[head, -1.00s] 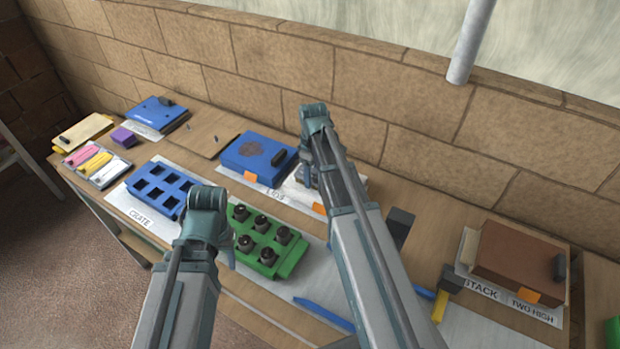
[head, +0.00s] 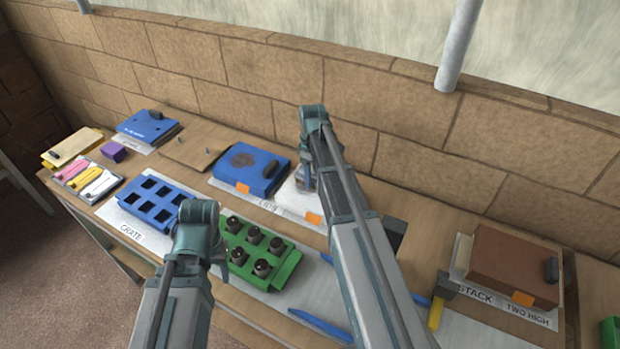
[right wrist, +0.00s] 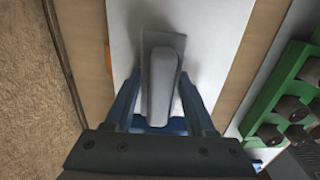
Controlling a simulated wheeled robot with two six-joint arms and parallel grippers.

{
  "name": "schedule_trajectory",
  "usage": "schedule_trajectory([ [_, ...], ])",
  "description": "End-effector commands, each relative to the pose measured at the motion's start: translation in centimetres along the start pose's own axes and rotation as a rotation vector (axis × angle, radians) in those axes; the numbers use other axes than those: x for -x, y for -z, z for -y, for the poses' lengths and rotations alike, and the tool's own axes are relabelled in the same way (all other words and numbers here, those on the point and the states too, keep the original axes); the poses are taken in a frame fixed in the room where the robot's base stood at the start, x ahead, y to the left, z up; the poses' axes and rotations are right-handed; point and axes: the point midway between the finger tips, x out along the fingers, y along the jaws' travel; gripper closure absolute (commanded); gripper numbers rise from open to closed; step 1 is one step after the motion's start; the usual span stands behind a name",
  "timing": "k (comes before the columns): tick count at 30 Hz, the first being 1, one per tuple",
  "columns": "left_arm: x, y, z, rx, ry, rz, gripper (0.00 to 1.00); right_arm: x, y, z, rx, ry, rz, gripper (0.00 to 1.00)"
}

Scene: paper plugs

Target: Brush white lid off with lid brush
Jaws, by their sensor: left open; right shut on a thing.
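The white lid (head: 292,196) lies on the table in the head view, partly behind my right arm; it also fills the middle of the right wrist view (right wrist: 205,25). My right gripper (head: 304,182) is over it. In the right wrist view my right gripper (right wrist: 160,88) is shut on a grey block (right wrist: 160,75), which looks like the lid brush. I cannot tell whether the brush touches the lid. My left gripper (head: 200,235) hangs open beside the green block of dark plugs (head: 285,265), its fingertips mostly hidden.
A blue lid (head: 240,165) with a brown stain lies left of the white lid. A blue crate (head: 130,205) stands front left. A wall runs behind the table.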

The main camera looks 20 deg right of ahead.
Motion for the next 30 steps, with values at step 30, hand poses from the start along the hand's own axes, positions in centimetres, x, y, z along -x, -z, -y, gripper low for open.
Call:
schedule_trajectory([
  [30, 0.8, -0.1, 0.1, 0.0, 0.0, 0.0, 0.5, 0.8, 0.0, -3.4, 0.0, -0.002, 0.0, 0.89],
])
